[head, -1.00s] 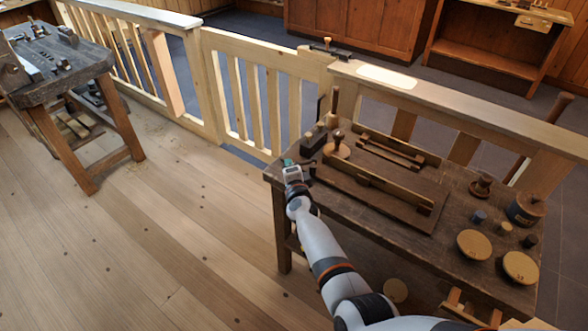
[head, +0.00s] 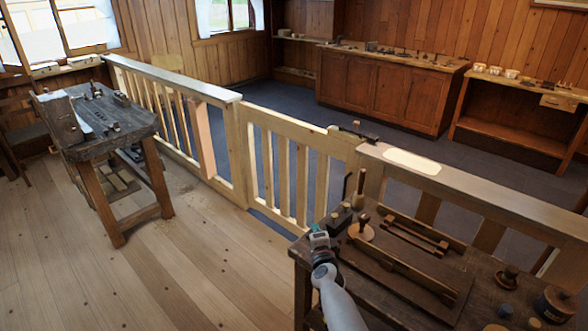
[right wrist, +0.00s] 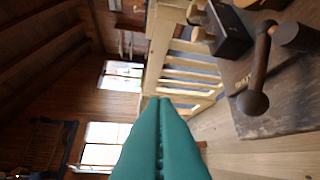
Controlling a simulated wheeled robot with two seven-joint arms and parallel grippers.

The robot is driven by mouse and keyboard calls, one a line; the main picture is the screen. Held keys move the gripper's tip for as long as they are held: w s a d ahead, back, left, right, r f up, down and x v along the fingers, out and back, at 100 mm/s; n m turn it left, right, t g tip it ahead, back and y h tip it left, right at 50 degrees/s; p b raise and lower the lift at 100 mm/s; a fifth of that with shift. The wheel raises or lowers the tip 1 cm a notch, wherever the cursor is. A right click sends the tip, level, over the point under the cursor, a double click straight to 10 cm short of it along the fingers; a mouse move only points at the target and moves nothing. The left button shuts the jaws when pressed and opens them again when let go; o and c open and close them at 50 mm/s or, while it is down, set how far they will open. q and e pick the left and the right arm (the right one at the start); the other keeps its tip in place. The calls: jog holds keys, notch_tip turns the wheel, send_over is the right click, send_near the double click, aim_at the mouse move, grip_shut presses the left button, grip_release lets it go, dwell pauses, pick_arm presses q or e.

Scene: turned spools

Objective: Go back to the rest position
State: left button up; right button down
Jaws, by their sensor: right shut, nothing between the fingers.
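My right gripper (head: 319,240) shows in the head view at the left end of the dark wooden workbench (head: 477,268). It is shut and empty. In the right wrist view its teal fingers (right wrist: 160,140) lie pressed together along their length. A turned wooden piece with a round knob (right wrist: 252,102) is to the right of the fingers there, apart from them. My left gripper is not in the head view.
A wooden fence with a gate (head: 290,170) runs behind the workbench. Several spindles, discs and a long wooden tray (head: 400,268) are on the bench. Another worktable (head: 110,130) stands at left. The plank floor (head: 200,275) between is clear.

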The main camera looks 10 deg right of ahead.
jog(key=s+d+f+n+g+y, duration=0.1)
jog(key=s+f+n+g+y, duration=0.2)
jog(key=s+n, duration=0.7)
jog(key=s+d+f+n+g+y, duration=0.1)
jog(key=s+f+n+g, duration=0.25)
jog(key=s, duration=1.25)
jog(key=s+d+r+n+g+h, duration=0.2)
jog(key=s+d+r+n+g, duration=0.1)
jog(key=s, duration=0.8)
jog(key=s+d+r+n+g+h, duration=0.2)
jog(key=s+r+g, duration=0.15)
jog(key=s, duration=0.75)
notch_tip(320, 180, down, 26)
jog(key=g, duration=0.1)
jog(key=s+d+f+g, duration=0.1)
jog(key=s+d+f, duration=0.1)
jog(key=s+f, duration=1.5)
jog(key=shift+d+f, duration=0.25)
jog(key=shift+d, duration=0.15)
